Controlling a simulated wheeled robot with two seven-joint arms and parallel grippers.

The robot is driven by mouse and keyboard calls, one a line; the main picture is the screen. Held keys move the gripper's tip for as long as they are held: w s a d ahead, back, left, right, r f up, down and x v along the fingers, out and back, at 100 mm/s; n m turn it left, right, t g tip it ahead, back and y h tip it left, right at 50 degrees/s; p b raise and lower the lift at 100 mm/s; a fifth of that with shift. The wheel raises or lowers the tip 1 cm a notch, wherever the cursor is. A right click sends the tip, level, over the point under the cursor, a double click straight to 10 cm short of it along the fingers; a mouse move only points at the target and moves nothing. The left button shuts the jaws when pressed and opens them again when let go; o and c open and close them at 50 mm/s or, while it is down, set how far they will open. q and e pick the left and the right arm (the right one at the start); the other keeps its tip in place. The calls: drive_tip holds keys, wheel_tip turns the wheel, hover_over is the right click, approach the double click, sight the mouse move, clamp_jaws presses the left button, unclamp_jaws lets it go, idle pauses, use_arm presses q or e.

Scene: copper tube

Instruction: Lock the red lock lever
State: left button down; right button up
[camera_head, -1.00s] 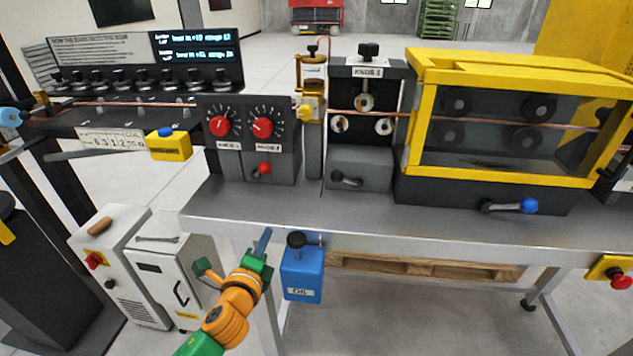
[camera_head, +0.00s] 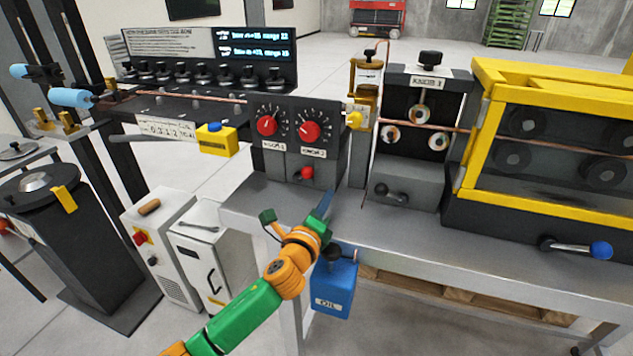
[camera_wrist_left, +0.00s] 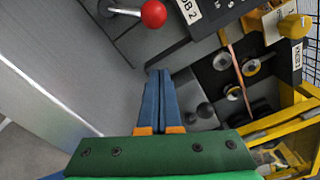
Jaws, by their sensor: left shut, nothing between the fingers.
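The red lock lever (camera_head: 307,173) is a red ball on a short metal arm at the base of the dark box with two red knobs. It also shows in the left wrist view (camera_wrist_left: 153,13), near the top, with its metal arm reaching left. My left gripper (camera_head: 325,203) is in front of the box at the bench's front edge, a little below and to the right of the lever. Its blue fingers (camera_wrist_left: 157,100) are together, with nothing between them, apart from the red ball. My right gripper is not in view.
Two red knobs (camera_head: 267,126) sit above the lever. A grey unit with a black-handled lever (camera_head: 391,194) stands to the right. A blue oil can (camera_head: 335,287) hangs below the bench edge. The bench top (camera_head: 270,203) before the box is bare.

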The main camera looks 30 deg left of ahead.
sight(303, 175)
use_arm(q)
drive_tip(key=x, duration=0.4)
drive_tip(key=shift+s+a+r+p, duration=0.3)
drive_tip(key=shift+a+r+p, duration=0.15)
drive_tip(key=shift+a+p, duration=0.15)
drive_tip(key=shift+s+a+r+p, duration=0.35)
drive_tip(key=shift+a+r+p, duration=0.15)
drive_tip(key=shift+a+p, duration=0.05)
drive_tip(key=shift+s+a, duration=0.3)
drive_tip(key=shift+a, duration=0.05)
drive_tip(key=shift+w, duration=0.15)
